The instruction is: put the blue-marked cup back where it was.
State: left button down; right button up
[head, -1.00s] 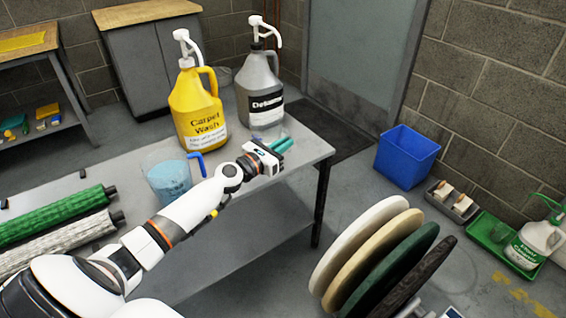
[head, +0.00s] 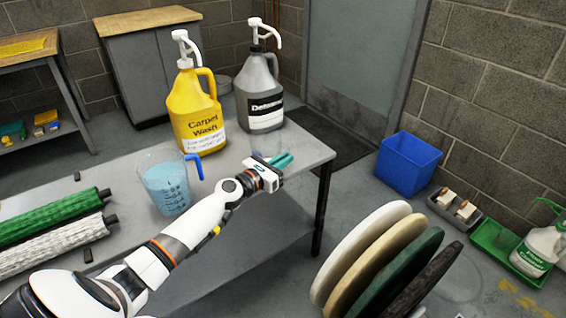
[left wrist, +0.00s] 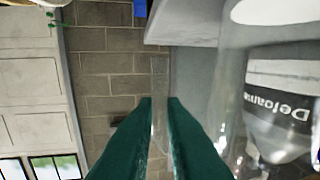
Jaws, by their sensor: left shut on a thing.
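My left gripper (head: 284,160) is near the right end of the grey table (head: 318,152), in front of the two jugs. In the left wrist view its teal fingers (left wrist: 160,102) are shut on the thin wall of a clear cup (left wrist: 230,95). The see-through cup fills the right of that view, with a bit of blue at the right edge. My right gripper is not in view.
A yellow Carpet Wash jug (head: 195,112), a grey Defoamer jug (head: 260,95) and a measuring jug (head: 166,185) with blue liquid stand on the table. Green and white rollers (head: 50,215) lie left. Round pads (head: 365,250) stand at front right. A blue bin (head: 408,165) is on the floor.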

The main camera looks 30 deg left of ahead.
pick_arm(q)
jog(key=c, duration=1.5)
grip_release()
jog(key=shift+f, duration=0.1)
